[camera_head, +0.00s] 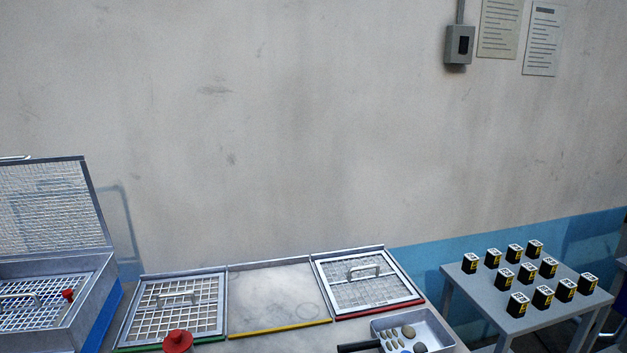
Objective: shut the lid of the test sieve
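The test sieve (98,292) is a grey metal box with a blue lower side, cut off by the left edge. Its mesh lid (45,205) stands open, raised nearly upright at the back of the box. Inside the box lies a white grid with a handle (18,297). A small red part (68,295) shows at the right inside of the box. Neither of my grippers is in view.
Right of the sieve, a coarse framed screen (150,325) lies in a green-edged bay, then comes an empty yellow-edged bay (275,300). A finer screen (365,292) lies in a red-edged bay. A red knob (178,341), a pan of stones (440,335) and a side table (485,305) with several black blocks also show.

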